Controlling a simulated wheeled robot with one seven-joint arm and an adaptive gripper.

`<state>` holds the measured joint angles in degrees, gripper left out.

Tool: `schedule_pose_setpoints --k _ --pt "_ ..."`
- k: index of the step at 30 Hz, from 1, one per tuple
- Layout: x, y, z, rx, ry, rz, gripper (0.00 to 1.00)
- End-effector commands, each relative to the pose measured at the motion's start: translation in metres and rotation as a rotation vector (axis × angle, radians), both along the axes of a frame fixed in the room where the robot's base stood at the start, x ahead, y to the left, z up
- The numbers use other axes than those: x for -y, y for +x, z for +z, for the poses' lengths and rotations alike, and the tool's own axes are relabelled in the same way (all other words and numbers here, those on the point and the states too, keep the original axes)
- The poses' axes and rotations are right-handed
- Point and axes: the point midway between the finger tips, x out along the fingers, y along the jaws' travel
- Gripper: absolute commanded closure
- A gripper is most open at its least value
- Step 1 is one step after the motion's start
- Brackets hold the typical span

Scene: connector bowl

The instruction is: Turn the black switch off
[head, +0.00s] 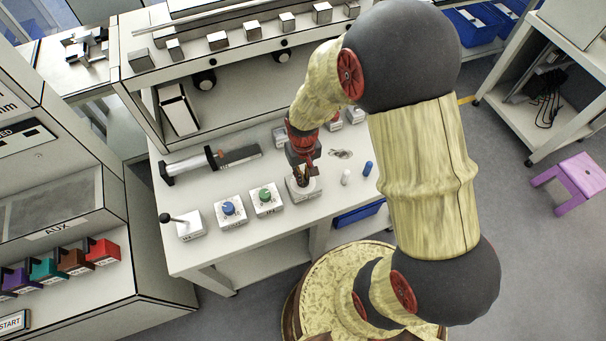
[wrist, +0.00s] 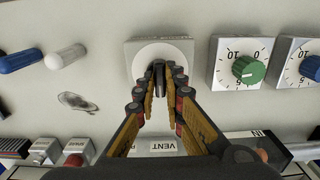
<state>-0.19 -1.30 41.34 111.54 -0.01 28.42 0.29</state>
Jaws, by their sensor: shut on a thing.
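The black switch (wrist: 158,66) is a dark upright handle on a round white dial, set in a pale square box (head: 303,194). My gripper (wrist: 158,78) reaches over that box, with its two fingers closed around the handle. In the head view my gripper (head: 304,175) comes down on the same box from above. The fingers hide most of the handle, so its exact angle is hard to tell. A VENT label (wrist: 168,147) shows beyond the box in the wrist view, partly between the fingers.
Boxes with a green knob (head: 265,194) and a blue knob (head: 228,208) stand left of the switch. A box with a black-tipped lever (head: 188,228) is farther left. A white capsule-shaped piece (head: 346,177) and a blue one (head: 368,168) are on the right. A shelf stands behind.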

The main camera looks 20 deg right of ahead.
Motion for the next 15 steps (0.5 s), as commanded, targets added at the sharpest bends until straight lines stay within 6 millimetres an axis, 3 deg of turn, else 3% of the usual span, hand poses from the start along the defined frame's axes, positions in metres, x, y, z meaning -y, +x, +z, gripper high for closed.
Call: schedule_pose_setpoints --k 7,8,15 --pt "0.0 0.0004 0.0001 0.001 0.0 0.001 1.0" --pt "0.0 0.0003 0.0001 0.001 0.0 0.001 0.88" --pt "0.0 0.0002 0.0001 0.0 0.0 0.001 0.74"
